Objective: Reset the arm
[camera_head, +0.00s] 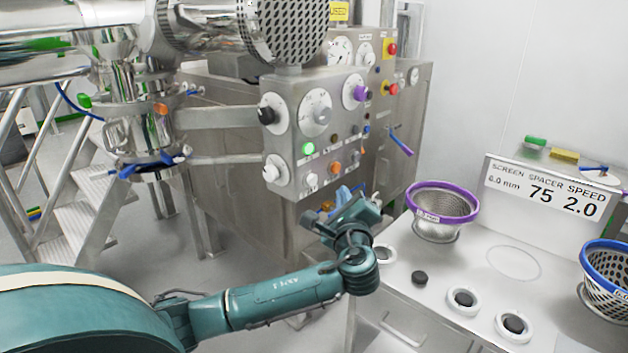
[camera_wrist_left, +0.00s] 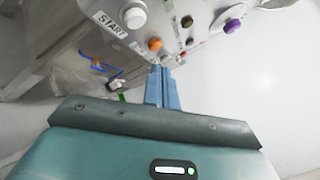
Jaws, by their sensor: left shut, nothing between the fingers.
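My teal left arm reaches in from the lower left in the head view. Its left gripper (camera_head: 343,195) has blue fingers and is just below the steel control panel (camera_head: 290,95). In the left wrist view the blue fingers (camera_wrist_left: 162,85) are together, with nothing between them. They point toward the lower edge of the panel, near an orange button (camera_wrist_left: 154,44). I cannot tell for certain whether the fingertips touch the panel. My right gripper is in neither view.
The panel carries dials, a lit green button (camera_head: 308,148) and a purple knob (camera_head: 361,93). A white bench (camera_head: 480,265) at right holds a purple-rimmed screen basket (camera_head: 443,207), a blue-rimmed basket (camera_head: 607,275), black knobs and a sign (camera_head: 545,190). Metal stairs (camera_head: 85,195) stand left.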

